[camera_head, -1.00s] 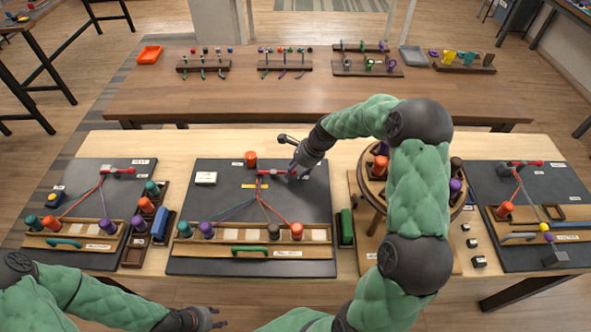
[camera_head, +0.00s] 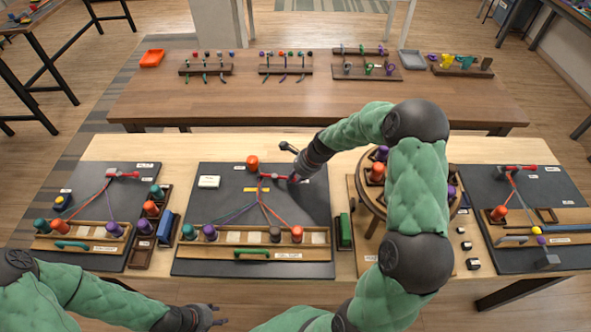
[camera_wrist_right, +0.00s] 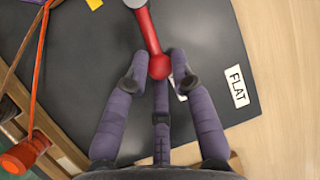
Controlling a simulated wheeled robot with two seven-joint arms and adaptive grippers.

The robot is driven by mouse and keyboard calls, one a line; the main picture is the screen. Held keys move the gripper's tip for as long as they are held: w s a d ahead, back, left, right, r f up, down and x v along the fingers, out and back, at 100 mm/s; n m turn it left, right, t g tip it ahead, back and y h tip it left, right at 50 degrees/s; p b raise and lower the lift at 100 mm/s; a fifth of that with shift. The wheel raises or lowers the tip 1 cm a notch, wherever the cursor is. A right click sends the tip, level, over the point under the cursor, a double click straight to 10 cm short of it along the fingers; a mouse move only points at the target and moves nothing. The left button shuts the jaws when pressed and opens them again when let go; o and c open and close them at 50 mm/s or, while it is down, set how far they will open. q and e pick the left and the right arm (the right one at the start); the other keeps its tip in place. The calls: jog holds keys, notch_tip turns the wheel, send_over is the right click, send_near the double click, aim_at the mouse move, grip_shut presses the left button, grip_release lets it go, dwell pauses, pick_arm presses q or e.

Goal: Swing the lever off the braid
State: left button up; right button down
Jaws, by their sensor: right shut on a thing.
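The red lever (camera_head: 275,177) lies at the top of the middle dark board (camera_head: 215,262), pointing right from its pivot by the head of the braid cords. The cords (camera_head: 262,203) fan down from there to weighted bobbins. My right gripper (camera_head: 298,178) is at the lever's right end. In the right wrist view, its fingers (camera_wrist_right: 160,80) close around the lever's red ball knob (camera_wrist_right: 159,67); the red arm runs up to a grey pivot (camera_wrist_right: 134,3). Orange cords (camera_wrist_right: 38,60) lie apart at the left. My left gripper (camera_head: 210,318) is open and empty at the front edge.
An orange-red bobbin (camera_head: 252,162) stands behind the pivot. A wooden bobbin rack (camera_head: 253,240) fills the board's front. A round carousel (camera_head: 366,202) stands close on the right, under my right arm. A "FLAT" label (camera_wrist_right: 237,86) lies right of the knob.

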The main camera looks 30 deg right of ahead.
jog(key=shift+s+a+m+t+h+p, duration=0.2)
jog(key=shift+s+a+m+h+p, duration=0.25)
jog(key=shift+m+p, duration=1)
jog(key=shift+s+a+m+t+h+p, duration=0.25)
jog(key=shift+s+a+m+p, duration=0.2)
jog(key=shift+p, duration=1.95)
jog(key=m+p, duration=0.1)
jog(key=p, duration=0.1)
jog(key=a+m+h+p, duration=0.1)
jog(key=shift+s+a+r+p, duration=0.1)
jog(key=shift+s+a+p, duration=0.2)
jog(key=shift+p, duration=0.1)
jog(key=shift+s+a+m+h+p, duration=0.1)
jog(key=shift+a+m+h+p, duration=0.4)
jog(key=shift+m, duration=0.4)
jog(key=shift+a+f+m+h, duration=0.1)
jog(key=shift+a+m+h, duration=0.35)
jog(key=shift+a+m, duration=0.5)
jog(key=shift+a+f+m+h, duration=0.1)
jog(key=shift+a+m+h, duration=0.4)
jog(key=shift+m, duration=0.85)
jog(key=shift+g, duration=0.25)
jog(key=c, duration=1.1)
grip_release()
jog(key=shift+o, duration=0.2)
jog(key=shift+r, duration=0.15)
